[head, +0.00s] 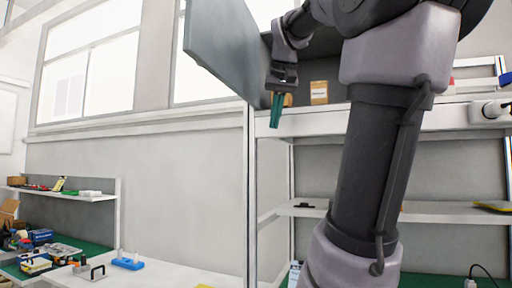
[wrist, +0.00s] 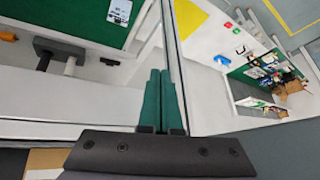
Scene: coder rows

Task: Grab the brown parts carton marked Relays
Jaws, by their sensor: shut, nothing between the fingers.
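A small brown carton (head: 319,92) with a pale label stands in the open grey cabinet, right of my gripper in the head view. Its label is too small to read. A second brown patch (head: 288,100) shows just behind my fingers, mostly hidden. My gripper (head: 276,110) hangs fingers down in front of the cabinet, left of the carton and apart from it. Its green fingers are together and empty, as the wrist view (wrist: 161,100) also shows. A brown surface (wrist: 55,158) lies at the lower left of the wrist view; I cannot tell if it is the same carton.
The grey cabinet door (head: 222,45) stands open to the left of my gripper. A white shelf edge (head: 300,123) runs below the cabinet, with a lower shelf (head: 300,211) under it. A bench with several small items is at the far left. My arm hides the middle right.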

